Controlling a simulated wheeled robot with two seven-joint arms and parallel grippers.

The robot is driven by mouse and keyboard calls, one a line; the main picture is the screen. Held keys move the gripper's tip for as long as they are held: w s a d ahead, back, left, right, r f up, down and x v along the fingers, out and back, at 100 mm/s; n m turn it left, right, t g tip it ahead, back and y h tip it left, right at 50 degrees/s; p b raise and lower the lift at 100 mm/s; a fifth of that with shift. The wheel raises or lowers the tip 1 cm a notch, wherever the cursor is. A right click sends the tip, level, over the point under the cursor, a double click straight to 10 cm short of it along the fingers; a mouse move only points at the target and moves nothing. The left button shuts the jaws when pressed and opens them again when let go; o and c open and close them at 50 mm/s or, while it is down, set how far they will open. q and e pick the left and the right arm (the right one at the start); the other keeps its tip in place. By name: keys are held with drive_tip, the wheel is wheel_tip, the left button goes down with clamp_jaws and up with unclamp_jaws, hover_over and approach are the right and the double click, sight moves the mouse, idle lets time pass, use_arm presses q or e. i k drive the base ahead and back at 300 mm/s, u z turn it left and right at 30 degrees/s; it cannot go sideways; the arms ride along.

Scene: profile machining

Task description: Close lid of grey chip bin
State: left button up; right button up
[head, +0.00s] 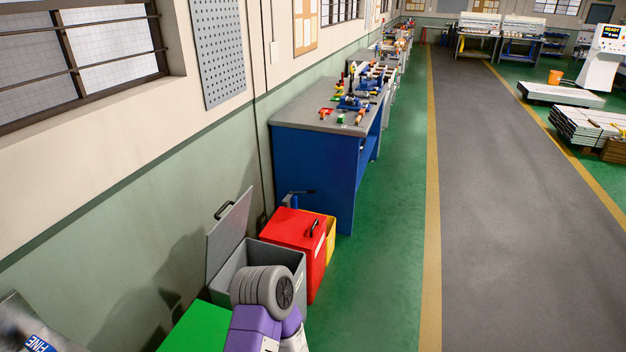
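The grey chip bin (299,270) stands on the floor by the wall, between a green-topped bin and a red bin. Its lid (229,236) is open, standing up on the wall side and tilted slightly back, with a dark handle on it. The bin's inside partly shows. A grey, purple and white part of one of my arms covers its near front corner. I cannot tell which arm it is. No gripper fingers show in the head view.
The red bin (298,237) is shut, with a black handle on top. The green lid (200,328) is nearer me. A blue workbench (313,165) with tools stands beyond. The green floor (385,275) and grey aisle (510,220) to the right are clear.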

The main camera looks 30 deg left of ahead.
sight(225, 236)
drive_tip(key=z, duration=0.25)
drive_tip(key=i, duration=2.05)
drive_tip(key=u, duration=1.05)
drive_tip(key=i, duration=1.1)
drive_tip(key=u, duration=1.25)
